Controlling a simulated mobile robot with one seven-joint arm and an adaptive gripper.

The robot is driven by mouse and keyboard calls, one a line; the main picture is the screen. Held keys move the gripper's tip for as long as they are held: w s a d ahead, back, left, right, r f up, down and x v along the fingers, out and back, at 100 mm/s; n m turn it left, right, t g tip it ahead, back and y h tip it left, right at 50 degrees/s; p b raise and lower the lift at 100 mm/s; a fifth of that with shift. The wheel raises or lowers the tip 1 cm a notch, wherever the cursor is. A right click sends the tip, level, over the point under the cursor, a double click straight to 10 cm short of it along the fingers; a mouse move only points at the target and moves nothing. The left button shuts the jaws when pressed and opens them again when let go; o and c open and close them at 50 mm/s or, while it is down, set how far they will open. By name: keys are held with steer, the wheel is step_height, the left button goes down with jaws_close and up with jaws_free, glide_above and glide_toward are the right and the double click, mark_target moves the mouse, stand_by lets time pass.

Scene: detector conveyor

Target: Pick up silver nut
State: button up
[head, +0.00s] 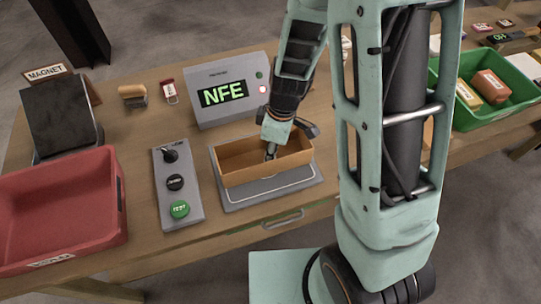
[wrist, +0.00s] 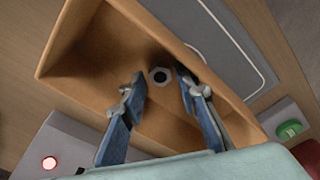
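A silver nut (wrist: 159,76) with a dark hole lies on the floor of an orange-brown open tray (wrist: 88,32), seen in the wrist view. In the head view the tray (head: 238,176) sits on a grey plate, and the nut cannot be made out there. My gripper (wrist: 159,78) is open, with one blue-grey finger on each side of the nut. The right fingertip looks close to the nut; I cannot tell whether it touches. In the head view my gripper (head: 271,150) reaches down into the tray.
A display reading NFE (head: 224,94) stands behind the tray. A control box with a green button (head: 180,209) is left of it. A red bin (head: 60,205) is at the far left, a green bin (head: 512,100) at the right. The tray's walls surround my fingers.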

steer(key=shift+f, duration=0.25)
steer(key=shift+c, duration=0.5)
jaws_close()
steer(key=shift+r, duration=0.1)
